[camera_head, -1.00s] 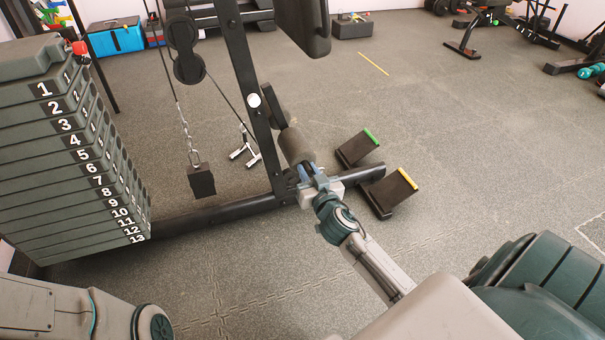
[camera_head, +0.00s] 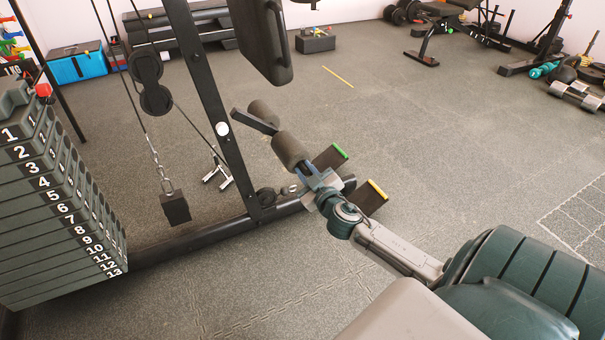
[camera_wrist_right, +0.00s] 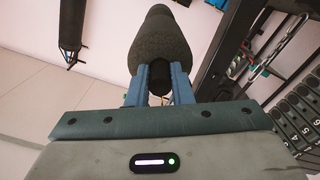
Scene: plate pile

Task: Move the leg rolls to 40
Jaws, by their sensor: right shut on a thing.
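The leg rolls are dark grey-brown foam cylinders on a black lever at the foot of the weight machine. The near roll (camera_head: 291,149) is beside my right gripper, and the far roll (camera_head: 263,113) sits beyond the lever. My right gripper (camera_head: 313,176) is at the outer end of the near roll. In the right wrist view, the blue fingers (camera_wrist_right: 158,90) are shut on the black end at the roll's base, with the foam roll (camera_wrist_right: 158,45) extending beyond them. I cannot read any 40 mark. My left gripper is out of view.
The numbered weight stack (camera_head: 60,190) stands at the left. The upright post (camera_head: 205,90) and floor beam (camera_head: 180,238) are beside the rolls.

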